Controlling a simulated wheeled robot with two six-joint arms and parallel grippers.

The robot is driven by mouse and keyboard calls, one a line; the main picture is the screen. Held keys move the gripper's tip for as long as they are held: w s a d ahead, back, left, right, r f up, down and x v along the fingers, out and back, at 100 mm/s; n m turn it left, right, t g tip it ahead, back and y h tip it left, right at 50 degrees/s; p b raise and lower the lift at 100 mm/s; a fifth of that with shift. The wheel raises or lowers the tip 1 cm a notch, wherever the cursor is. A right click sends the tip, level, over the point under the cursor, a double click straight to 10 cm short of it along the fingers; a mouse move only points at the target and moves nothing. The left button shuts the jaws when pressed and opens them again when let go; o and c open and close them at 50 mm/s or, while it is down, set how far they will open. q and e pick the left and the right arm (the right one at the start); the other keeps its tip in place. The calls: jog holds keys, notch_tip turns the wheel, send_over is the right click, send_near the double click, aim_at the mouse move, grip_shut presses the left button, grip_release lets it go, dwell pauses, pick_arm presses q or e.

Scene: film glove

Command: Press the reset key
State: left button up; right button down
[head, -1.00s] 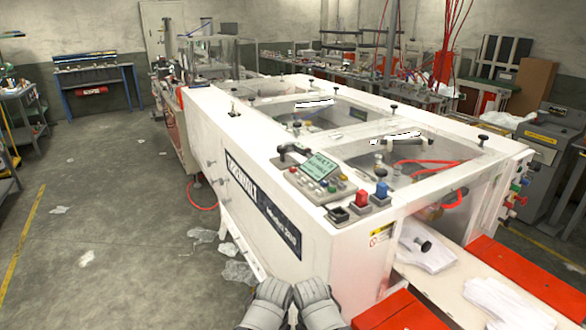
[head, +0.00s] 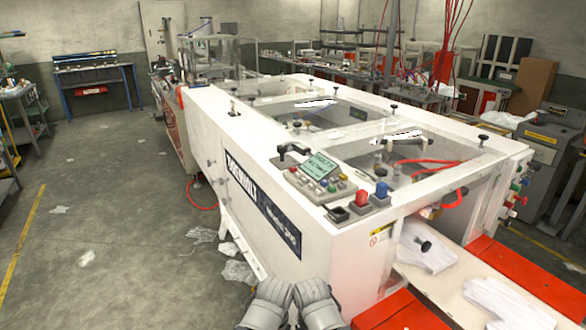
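The control panel (head: 318,180) sits on the near top corner of the white machine. It has a green lit screen (head: 321,166) with small dark text and a row of small coloured buttons (head: 330,186). To its right stand a large red button (head: 361,199), a blue button (head: 382,189) and a black one (head: 339,213). I cannot read which is the reset key. My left gripper (head: 272,290) and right gripper (head: 311,289) are side by side at the bottom, below and in front of the panel, apart from it. Whether their fingers are open is unclear.
The white machine (head: 340,260) fills the middle, with glazed hatches on top. A white glove (head: 428,246) lies on its outfeed and another (head: 505,300) nearer. Red panels (head: 405,312) flank the outfeed. The floor (head: 110,220) at left is mostly clear, with scraps beside the machine.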

pick_arm(q)
grip_shut()
dwell(1.3)
